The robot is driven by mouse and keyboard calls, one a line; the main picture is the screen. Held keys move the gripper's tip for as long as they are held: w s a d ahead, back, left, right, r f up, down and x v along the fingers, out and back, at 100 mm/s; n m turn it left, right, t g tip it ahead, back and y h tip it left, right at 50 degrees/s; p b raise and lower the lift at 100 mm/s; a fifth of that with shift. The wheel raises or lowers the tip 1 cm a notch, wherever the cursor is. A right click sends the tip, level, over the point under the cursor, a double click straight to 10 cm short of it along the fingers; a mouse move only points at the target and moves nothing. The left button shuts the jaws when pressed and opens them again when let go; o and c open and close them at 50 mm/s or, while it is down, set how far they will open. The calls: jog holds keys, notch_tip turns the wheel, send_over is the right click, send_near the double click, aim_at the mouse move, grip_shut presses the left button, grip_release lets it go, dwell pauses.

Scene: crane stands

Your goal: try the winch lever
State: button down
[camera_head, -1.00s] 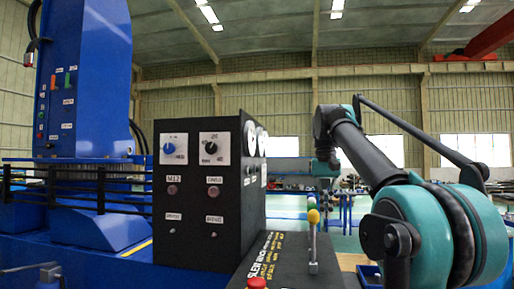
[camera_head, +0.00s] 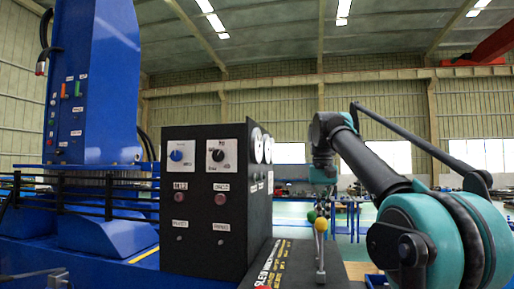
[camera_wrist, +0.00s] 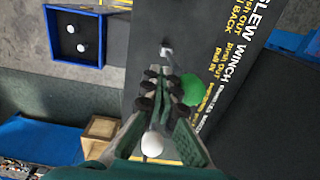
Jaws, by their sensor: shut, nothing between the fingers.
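The lever panel (camera_head: 290,262) lies flat and dark, with yellow print; in the wrist view its print (camera_wrist: 215,65) reads "SLEW WINCH". Two thin levers stand on it, one with a green knob (camera_head: 312,216), one with a yellow knob (camera_head: 321,226). My gripper (camera_head: 321,190) hangs just above the knobs in the head view. In the wrist view my gripper (camera_wrist: 160,85) points at the panel, shut and empty at the tips. The green knob (camera_wrist: 192,89) is beside its right finger. A whitish ball (camera_wrist: 152,144) shows between the finger bases; I cannot tell what it belongs to.
A black control box (camera_head: 205,235) with dials and buttons stands left of the levers. The blue crane column (camera_head: 95,90) and black railing (camera_head: 80,182) are farther left. In the wrist view a wooden crate (camera_wrist: 100,128) and a blue-edged tray (camera_wrist: 75,35) are to the left.

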jog(key=shift+a, duration=0.15)
jog(key=shift+w+a, duration=0.25)
jog(key=shift+a, duration=1)
dwell(0.5)
jog(key=s+d, duration=0.1)
jog(key=d, duration=0.6)
notch_tip(320, 180, up, 10)
jog(key=shift+s, duration=0.15)
dwell(0.5)
jog(key=shift+a, duration=0.1)
